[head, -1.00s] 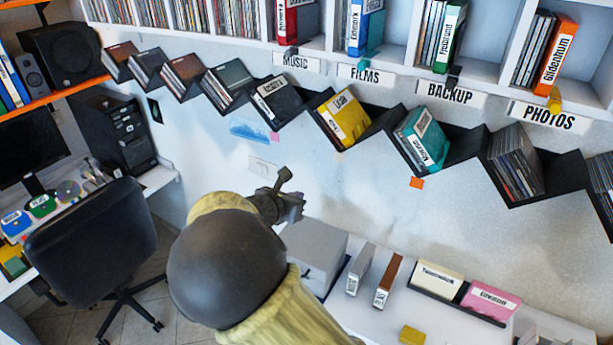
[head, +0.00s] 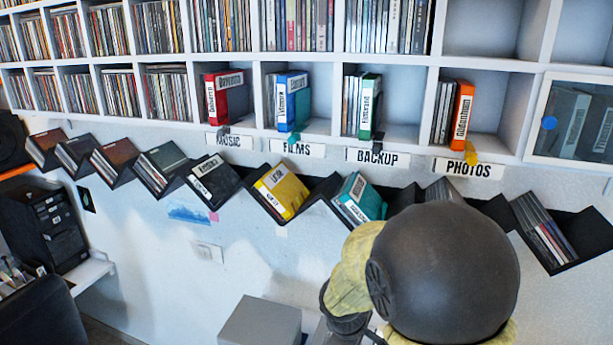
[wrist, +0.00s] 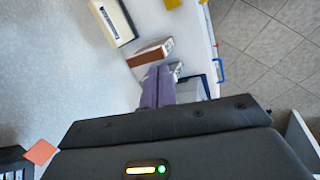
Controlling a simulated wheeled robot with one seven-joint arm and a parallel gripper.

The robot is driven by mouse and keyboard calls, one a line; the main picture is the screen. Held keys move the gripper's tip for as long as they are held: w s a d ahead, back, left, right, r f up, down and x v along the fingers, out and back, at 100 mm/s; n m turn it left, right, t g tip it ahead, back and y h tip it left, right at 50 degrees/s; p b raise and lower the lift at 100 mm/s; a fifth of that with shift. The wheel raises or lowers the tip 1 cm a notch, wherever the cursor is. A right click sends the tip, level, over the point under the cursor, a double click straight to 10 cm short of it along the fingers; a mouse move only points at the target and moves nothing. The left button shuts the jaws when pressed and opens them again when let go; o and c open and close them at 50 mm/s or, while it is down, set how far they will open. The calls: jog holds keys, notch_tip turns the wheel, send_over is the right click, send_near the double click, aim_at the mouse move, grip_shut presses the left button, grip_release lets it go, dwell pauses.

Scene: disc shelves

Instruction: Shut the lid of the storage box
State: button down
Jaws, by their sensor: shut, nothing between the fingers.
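The storage box appears to be the plain grey box (head: 260,322), cut off by the bottom edge of the head view. Its lid's position cannot be made out. In the wrist view a dark-edged, pale box-like thing (wrist: 190,88) shows partly behind my gripper; I cannot tell if it is the same box. In the head view only dark parts near my wrist (head: 348,328) show, right of the grey box, with no contact visible.
A purple-grey case (wrist: 157,86), a brown case (wrist: 150,52) and a cream case (wrist: 114,20) stand on the white desk. A zigzag shelf (head: 322,203) of discs and labelled cubbies line the wall above. My arm hides part of the shelf.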

jog(key=s+d+m+y+b, duration=0.1)
jog(key=s+d+m, duration=0.4)
jog(key=s+m, duration=0.5)
jog(key=shift+s+m+y, duration=0.15)
jog(key=shift+m+y, duration=0.65)
jog(key=shift+m, duration=0.2)
jog(key=c, duration=1.8)
grip_release()
